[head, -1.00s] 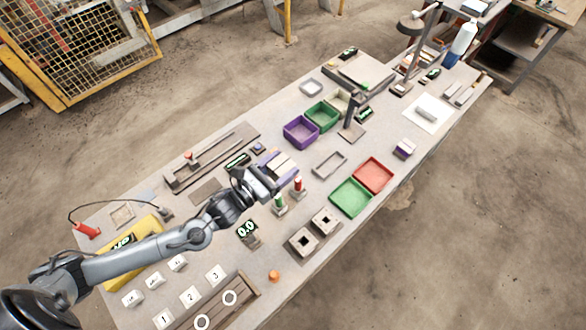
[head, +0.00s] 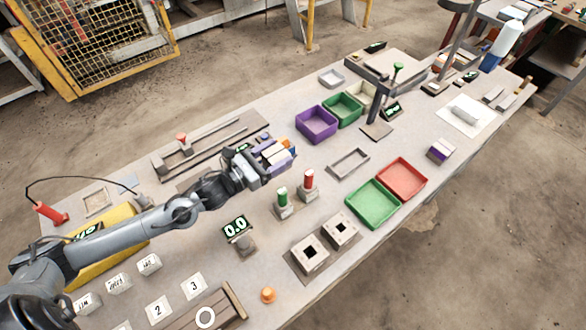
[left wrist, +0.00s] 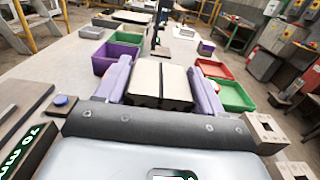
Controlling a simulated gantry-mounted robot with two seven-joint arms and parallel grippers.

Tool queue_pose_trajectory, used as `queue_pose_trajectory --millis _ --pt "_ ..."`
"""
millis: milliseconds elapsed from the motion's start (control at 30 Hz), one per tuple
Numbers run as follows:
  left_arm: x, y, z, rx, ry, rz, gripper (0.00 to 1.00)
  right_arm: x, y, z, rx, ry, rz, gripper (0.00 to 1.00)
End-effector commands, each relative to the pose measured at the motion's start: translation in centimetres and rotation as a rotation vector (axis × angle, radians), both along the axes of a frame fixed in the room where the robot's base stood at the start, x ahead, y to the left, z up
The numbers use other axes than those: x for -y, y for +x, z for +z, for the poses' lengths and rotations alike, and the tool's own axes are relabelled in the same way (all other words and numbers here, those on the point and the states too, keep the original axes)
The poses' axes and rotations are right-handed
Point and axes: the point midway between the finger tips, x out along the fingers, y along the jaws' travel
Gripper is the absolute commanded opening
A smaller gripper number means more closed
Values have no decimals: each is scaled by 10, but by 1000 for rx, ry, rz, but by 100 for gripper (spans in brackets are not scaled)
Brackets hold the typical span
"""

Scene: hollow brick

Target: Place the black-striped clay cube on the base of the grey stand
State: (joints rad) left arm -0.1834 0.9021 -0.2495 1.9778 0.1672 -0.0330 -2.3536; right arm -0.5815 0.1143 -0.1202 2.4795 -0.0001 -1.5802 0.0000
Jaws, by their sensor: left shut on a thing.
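My left gripper (head: 277,154) has purple fingers and is above the table's middle. It is shut on the clay cube (left wrist: 160,82), a beige block with a dark stripe down its middle in the left wrist view. In the head view the fingers partly hide the cube. The grey stand (head: 375,108) is to the right of the gripper, with an upright dark post. Its flat base (head: 377,131) looks bare and is apart from the cube. My right gripper is not in view.
Purple (head: 316,124) and green (head: 344,108) trays lie left of the stand. A grey rectangular frame (head: 349,163) lies in front of it. Green (head: 373,204) and red (head: 402,179) trays are nearer the front edge. Green-topped (head: 283,204) and red-topped (head: 308,186) posts stand below the gripper.

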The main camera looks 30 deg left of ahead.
Motion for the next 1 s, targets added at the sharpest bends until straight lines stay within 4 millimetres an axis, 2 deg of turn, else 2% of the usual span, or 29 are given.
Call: queue_pose_trajectory --millis 100,300,567,800,1000 --pt "0 0 -23 -1 -3 2 27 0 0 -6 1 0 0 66" --pt "0 0 -49 1 -3 1 27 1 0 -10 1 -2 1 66" --pt "0 0 -64 1 0 0 27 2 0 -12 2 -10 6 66" --pt "1 0 -92 0 -1 1 27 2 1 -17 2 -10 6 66" --pt "1 0 -93 2 0 -1 27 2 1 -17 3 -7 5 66"
